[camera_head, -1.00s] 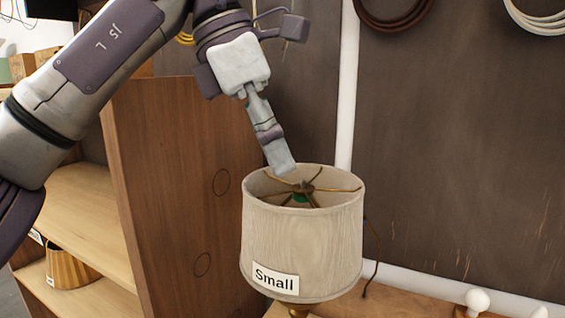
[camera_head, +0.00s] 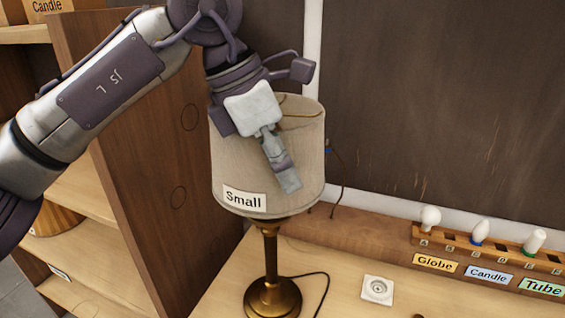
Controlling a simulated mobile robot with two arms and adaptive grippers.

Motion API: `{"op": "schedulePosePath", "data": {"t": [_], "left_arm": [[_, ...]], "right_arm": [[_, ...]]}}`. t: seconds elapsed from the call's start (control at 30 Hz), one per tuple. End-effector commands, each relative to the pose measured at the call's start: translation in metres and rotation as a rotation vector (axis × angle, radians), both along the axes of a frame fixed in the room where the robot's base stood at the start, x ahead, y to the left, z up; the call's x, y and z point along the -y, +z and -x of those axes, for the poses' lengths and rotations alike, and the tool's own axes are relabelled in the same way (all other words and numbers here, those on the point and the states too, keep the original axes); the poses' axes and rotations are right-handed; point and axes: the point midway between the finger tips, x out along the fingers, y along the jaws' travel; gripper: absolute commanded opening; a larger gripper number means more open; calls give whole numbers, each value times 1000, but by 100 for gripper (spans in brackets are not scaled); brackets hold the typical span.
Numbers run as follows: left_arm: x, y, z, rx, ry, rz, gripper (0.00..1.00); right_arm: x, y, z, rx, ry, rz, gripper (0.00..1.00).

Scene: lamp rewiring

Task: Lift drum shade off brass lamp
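The brass lamp (camera_head: 271,262) stands upright on the wooden bench, its round base on the surface. The pale drum shade (camera_head: 304,165), with a label reading "Small", sits on top of the lamp. My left gripper (camera_head: 288,182) points down in front of the shade and overlaps its front wall in the view. Its fingers look close together, but I see them edge-on and cannot tell whether they are apart. The arm covers much of the shade's top rim and spokes. My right gripper is not in view.
A bulb rack with several bulbs (camera_head: 480,232) and labels Globe, Candle and Tube stands at the right. A white socket plate (camera_head: 377,290) lies right of the lamp. A wooden shelf unit (camera_head: 150,170) stands at the left. A dark cord runs beside the lamp base.

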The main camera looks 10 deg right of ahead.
Motion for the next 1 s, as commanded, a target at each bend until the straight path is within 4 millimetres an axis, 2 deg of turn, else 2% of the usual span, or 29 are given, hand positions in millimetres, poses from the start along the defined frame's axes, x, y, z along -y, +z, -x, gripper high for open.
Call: {"op": "schedulePosePath", "data": {"t": [0.1,0.23,0.4,0.43,1.0], "left_arm": [[0,-1,0,0,0,0,32],[0,0,0,0,0,0,31],[0,0,0,1,0,0,2],[0,0,0,1,0,0,0],[0,5,0,1,0,1,0]], "right_arm": [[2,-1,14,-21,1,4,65],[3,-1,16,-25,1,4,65],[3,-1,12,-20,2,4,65],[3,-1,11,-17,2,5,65],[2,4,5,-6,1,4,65]]}}
